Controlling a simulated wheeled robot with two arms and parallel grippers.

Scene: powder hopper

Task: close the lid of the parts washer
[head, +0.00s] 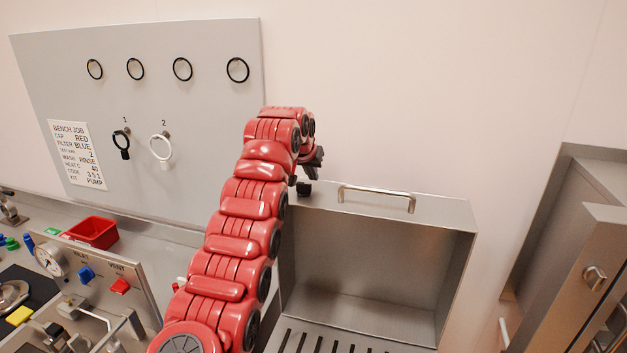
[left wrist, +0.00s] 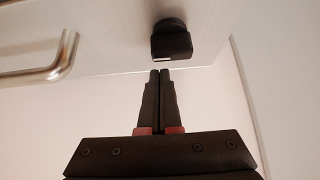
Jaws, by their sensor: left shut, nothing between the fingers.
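The parts washer is a steel box whose lid (head: 440,212) stands raised, with its hollow inside facing me. A bar handle (head: 378,192) runs along the lid's upper face; it also shows at the upper left of the left wrist view (left wrist: 62,58). My left gripper (head: 314,162) is shut and empty, just above and behind the lid's upper left corner. In the left wrist view its closed fingertips (left wrist: 160,72) are close to a dark block (left wrist: 171,42) on a pale surface. Whether they touch is unclear. My left arm hides the washer's left side. My right gripper is out of view.
A slotted tray (head: 325,343) lies below the lid. A grey panel with rings (head: 205,45) stands at the left, above a bench with a red bin (head: 92,232) and a gauge panel (head: 105,285). A steel cabinet door (head: 585,275) stands at the right. The wall above the lid is clear.

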